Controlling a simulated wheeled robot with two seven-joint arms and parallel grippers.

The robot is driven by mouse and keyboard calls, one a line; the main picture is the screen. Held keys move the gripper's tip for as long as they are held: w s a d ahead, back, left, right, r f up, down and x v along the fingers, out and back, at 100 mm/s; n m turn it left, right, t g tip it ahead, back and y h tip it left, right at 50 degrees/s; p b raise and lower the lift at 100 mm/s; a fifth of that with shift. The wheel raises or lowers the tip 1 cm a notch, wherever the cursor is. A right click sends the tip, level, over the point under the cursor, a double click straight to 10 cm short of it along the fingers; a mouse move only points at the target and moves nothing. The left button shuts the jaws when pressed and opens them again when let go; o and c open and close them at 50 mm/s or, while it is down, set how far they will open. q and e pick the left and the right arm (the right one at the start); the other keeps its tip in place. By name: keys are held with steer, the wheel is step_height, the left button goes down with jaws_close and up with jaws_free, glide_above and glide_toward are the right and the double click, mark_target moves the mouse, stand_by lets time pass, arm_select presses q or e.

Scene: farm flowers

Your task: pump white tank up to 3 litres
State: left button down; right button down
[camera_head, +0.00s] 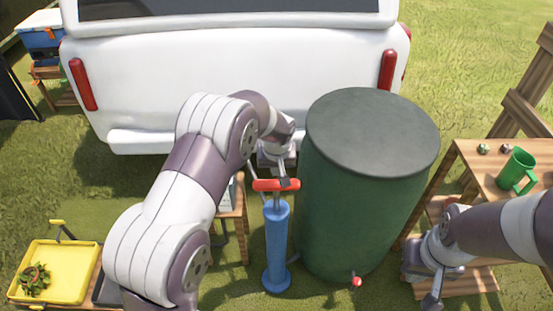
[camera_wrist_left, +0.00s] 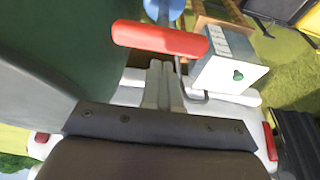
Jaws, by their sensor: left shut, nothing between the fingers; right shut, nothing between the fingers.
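A blue hand pump (camera_head: 277,245) with a red T-handle (camera_head: 270,185) stands upright on the grass. My left gripper (camera_head: 287,183) is shut and empty, close to the handle's right end; I cannot tell whether it touches. In the left wrist view the handle (camera_wrist_left: 160,38) lies just beyond the shut fingertips (camera_wrist_left: 160,68). The white tank (camera_wrist_left: 232,68) shows there as a white box with scale marks and a green emblem; its level is too small to read. In the head view it is mostly hidden behind my left arm. My right gripper (camera_head: 432,298) is shut and empty at the lower right.
A large green barrel (camera_head: 345,225) with a red tap stands right of the pump. A white vehicle (camera_head: 230,80) is behind. A wooden table (camera_head: 480,165) with a green mug (camera_head: 516,170) is at right. A yellow tray (camera_head: 75,262) with leaves is at lower left.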

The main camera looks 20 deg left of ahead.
mark_target(276, 185)
arm_select(q)
steer(key=shift+f, duration=1.95)
step_height(276, 185, down, 10)
steer(key=b, duration=0.7)
steer(key=shift+s, duration=0.1)
steer(key=shift+s+r, duration=0.15)
steer(key=shift+r, duration=0.05)
steer(key=shift+f, duration=0.1)
steer(key=shift+r+p, duration=0.25)
steer(key=shift+p, duration=0.15)
steer(key=r+p, duration=0.3)
steer(key=r, duration=0.2)
steer(key=shift+w+r+p, duration=0.1)
steer(key=shift+w+p, duration=0.1)
steer(key=shift+p, duration=0.15)
steer(key=v, duration=0.9)
steer(key=shift+s, duration=0.2)
